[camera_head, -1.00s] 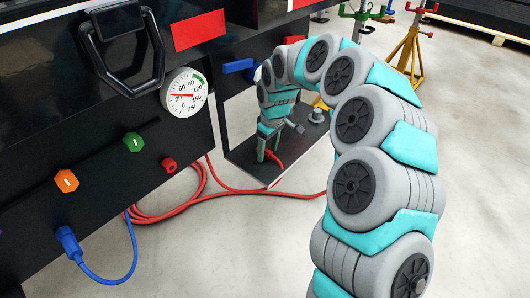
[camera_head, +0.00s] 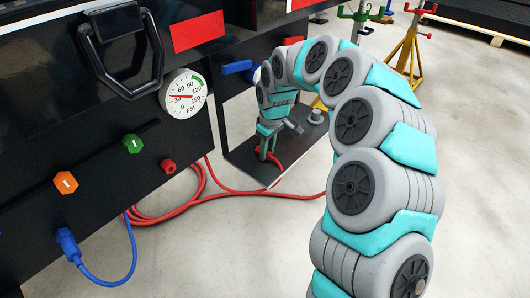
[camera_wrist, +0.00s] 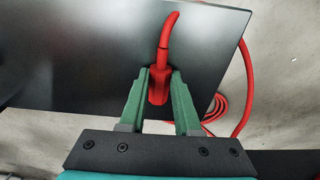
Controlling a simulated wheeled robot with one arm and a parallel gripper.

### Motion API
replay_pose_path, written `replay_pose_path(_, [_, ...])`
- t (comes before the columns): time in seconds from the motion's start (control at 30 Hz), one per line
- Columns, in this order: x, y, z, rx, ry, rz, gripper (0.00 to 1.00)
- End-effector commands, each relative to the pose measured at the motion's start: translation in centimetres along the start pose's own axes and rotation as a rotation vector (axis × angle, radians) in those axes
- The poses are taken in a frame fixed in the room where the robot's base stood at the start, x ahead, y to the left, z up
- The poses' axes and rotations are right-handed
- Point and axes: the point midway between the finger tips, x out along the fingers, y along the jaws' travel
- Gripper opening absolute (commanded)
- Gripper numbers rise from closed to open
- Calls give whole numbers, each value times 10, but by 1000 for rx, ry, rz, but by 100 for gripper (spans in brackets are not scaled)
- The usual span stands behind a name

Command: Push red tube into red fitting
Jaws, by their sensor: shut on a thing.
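The red fitting (camera_head: 168,165) sticks out of the black panel, right of the green knob, in the head view. My gripper (camera_head: 268,152) is low over the dark shelf, to the right of the fitting and apart from it. In the wrist view, my gripper (camera_wrist: 158,78) has green fingers on both sides of the red tube's thick end (camera_wrist: 158,88) and is shut on it. The thinner red tube (camera_wrist: 168,32) bends away beyond the fingertips. In the head view, the tube (camera_head: 240,192) runs along the floor. The fitting is not seen in the wrist view.
The dark shelf (camera_head: 245,158) lies under my gripper. A blue handle (camera_head: 237,67) and gauge (camera_head: 184,95) are on the panel side. A blue cable (camera_head: 108,283) hangs from a blue plug (camera_head: 67,242).

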Motion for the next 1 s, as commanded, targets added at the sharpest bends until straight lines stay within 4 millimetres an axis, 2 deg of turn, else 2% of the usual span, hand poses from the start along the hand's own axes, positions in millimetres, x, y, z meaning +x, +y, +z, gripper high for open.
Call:
replay_pose_path(0.27, [-8, 1, -1, 0, 1, 2, 0])
replay_pose_path(0.57, [-38, 1, -5, 1, 3, 1, 0])
replay_pose_path(0.77, [-40, -12, 7, -1, 3, 1, 0])
replay_pose_path(1.0, [-47, -37, 32, -2, 1, 0, 0])
